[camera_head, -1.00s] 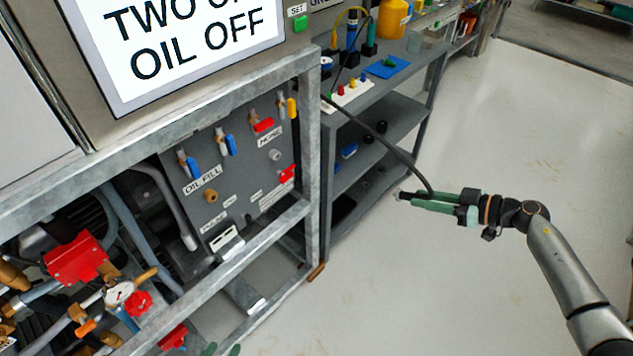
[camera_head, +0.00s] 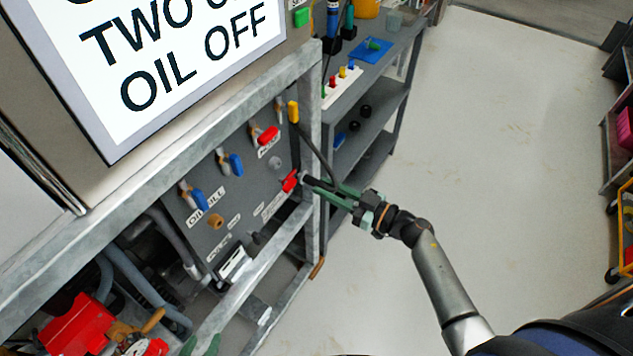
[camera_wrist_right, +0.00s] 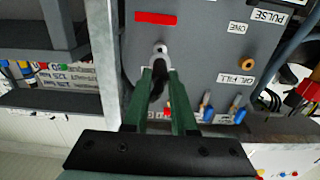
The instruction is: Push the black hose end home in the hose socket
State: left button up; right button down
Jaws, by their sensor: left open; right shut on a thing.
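The black hose end (camera_head: 318,184) is held in my right gripper (camera_head: 338,190), its pale tip toward the panel (camera_head: 245,190). The hose socket (camera_head: 277,160) is a small grey round fitting under the hose label. In the head view the tip shows right of and below the socket, with a gap in the picture. In the right wrist view the green fingers (camera_wrist_right: 159,78) are shut on the black hose end (camera_wrist_right: 158,82), in line with a pale round fitting (camera_wrist_right: 160,47); contact there cannot be told. My left gripper (camera_head: 201,346) shows only its parted green fingertips at the bottom edge.
A grey frame post (camera_head: 310,120) stands close beside the hose end. A red tag (camera_head: 290,181) and a red valve handle (camera_head: 265,136) flank the socket. A grey shelf (camera_head: 372,120) stands behind; open floor lies to the right.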

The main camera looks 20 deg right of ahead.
aim_at(305, 178)
jog(key=shift+s, duration=0.1)
dwell(0.3)
jog(key=shift+s+d+p, duration=0.4)
jog(key=shift+p, duration=0.05)
jog(key=x, duration=0.2)
jog(key=shift+w+a, duration=0.2)
jog(key=shift+x, duration=1.35)
jog(key=shift+w+a, duration=0.2)
jog(key=shift+w, duration=0.05)
jog(key=shift+p, duration=0.45)
dwell(0.4)
jog(key=shift+b+x, duration=0.3)
jog(key=shift+x, duration=0.8)
dwell(0.5)
